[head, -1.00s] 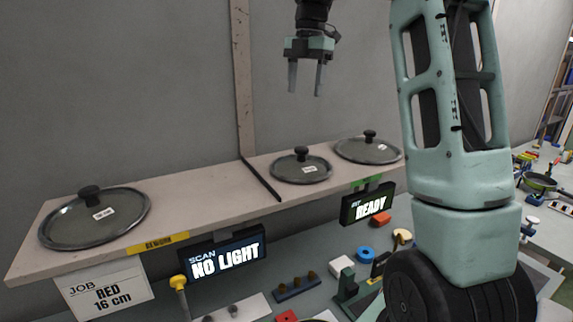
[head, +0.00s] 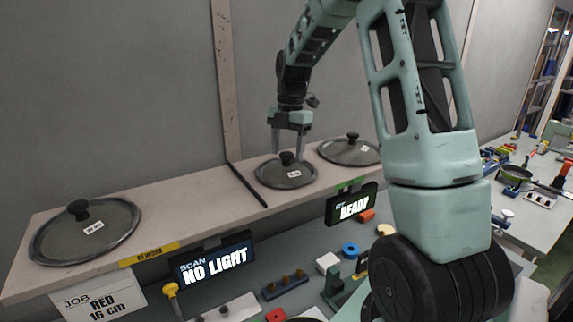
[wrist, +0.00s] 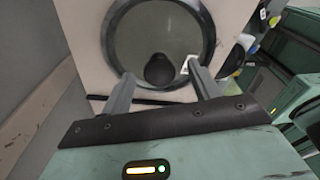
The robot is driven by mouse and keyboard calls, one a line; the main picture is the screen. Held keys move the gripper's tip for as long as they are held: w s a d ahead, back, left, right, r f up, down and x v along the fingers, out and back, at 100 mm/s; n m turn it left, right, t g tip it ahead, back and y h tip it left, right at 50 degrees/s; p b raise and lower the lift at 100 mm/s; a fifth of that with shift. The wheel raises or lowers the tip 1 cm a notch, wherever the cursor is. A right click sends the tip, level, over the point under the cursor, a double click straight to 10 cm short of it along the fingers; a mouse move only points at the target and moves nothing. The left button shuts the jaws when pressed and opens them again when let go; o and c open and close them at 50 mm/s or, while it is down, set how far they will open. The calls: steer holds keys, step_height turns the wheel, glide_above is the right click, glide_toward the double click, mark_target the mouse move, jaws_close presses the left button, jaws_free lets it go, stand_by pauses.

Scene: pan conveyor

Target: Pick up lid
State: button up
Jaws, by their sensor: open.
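Three glass lids with dark knobs and white labels lie on the shelf (head: 190,215). The middle, smallest lid (head: 272,178) has my gripper (head: 287,155) right over it. The gripper is open, its fingers pointing down on either side of the knob (head: 286,158). In the wrist view the knob (wrist: 160,69) shows between the fingers (wrist: 163,88), and nothing is seen gripped. A larger lid (head: 350,151) lies at the right end, and another large lid (head: 85,238) lies at the left end.
A job card (head: 98,302) reads RED 16 cm. A scan screen (head: 212,260) reads NO LIGHT and another screen (head: 352,204) reads READY. A dark divider strip (head: 247,185) crosses the shelf left of the middle lid. Small parts lie on the bench below.

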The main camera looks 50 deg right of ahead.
steer(key=shift+a+f, duration=0.15)
steer(key=shift+f, duration=0.85)
steer(key=c, duration=1)
steer(key=shift+c, duration=1.3)
steer(key=shift+r, duration=0.15)
